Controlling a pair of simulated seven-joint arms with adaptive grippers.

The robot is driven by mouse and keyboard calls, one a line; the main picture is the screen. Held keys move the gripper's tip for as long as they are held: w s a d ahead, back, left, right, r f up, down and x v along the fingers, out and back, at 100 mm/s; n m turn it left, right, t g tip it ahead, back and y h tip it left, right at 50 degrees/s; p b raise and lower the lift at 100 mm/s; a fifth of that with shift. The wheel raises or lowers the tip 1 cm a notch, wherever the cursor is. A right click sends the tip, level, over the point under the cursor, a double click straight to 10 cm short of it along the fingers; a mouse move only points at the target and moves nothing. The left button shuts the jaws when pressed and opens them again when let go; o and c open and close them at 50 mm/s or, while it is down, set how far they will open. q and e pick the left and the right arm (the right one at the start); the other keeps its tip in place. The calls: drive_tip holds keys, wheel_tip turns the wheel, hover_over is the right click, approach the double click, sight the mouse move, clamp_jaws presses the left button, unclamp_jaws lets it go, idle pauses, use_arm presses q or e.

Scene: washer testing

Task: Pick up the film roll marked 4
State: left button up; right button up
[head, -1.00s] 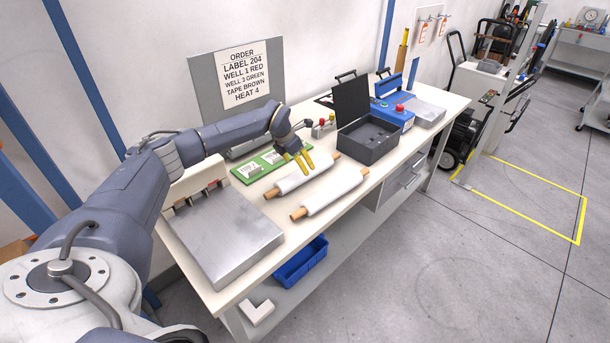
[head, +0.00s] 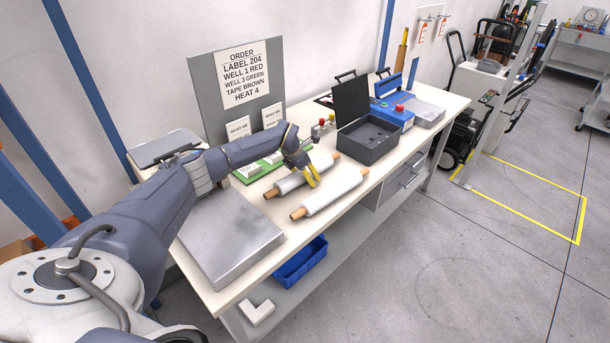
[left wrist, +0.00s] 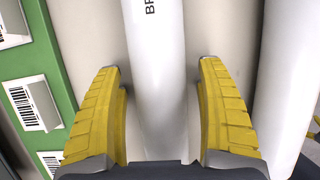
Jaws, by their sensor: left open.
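Two white film rolls with brown core ends lie side by side on the workbench: a back roll (head: 289,184) and a front roll (head: 330,193). My left gripper (head: 311,177) is open at the back roll. In the left wrist view, the yellow fingers (left wrist: 160,65) stand on either side of this roll (left wrist: 158,115), with a gap on each side. Partly cut-off lettering starting "BR" shows on it. The other roll (left wrist: 284,60) is at the right edge of that view. I cannot read a 4 on either roll. My right gripper is not in view.
A green board (head: 247,178) with labels lies behind the rolls, close to my left arm. A dark open box (head: 370,148) stands to the right. A metal plate (head: 228,240) lies at the left. The bench's front edge runs close to the front roll.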

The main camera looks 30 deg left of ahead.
use_arm(q)
clamp_jaws()
idle(0.7)
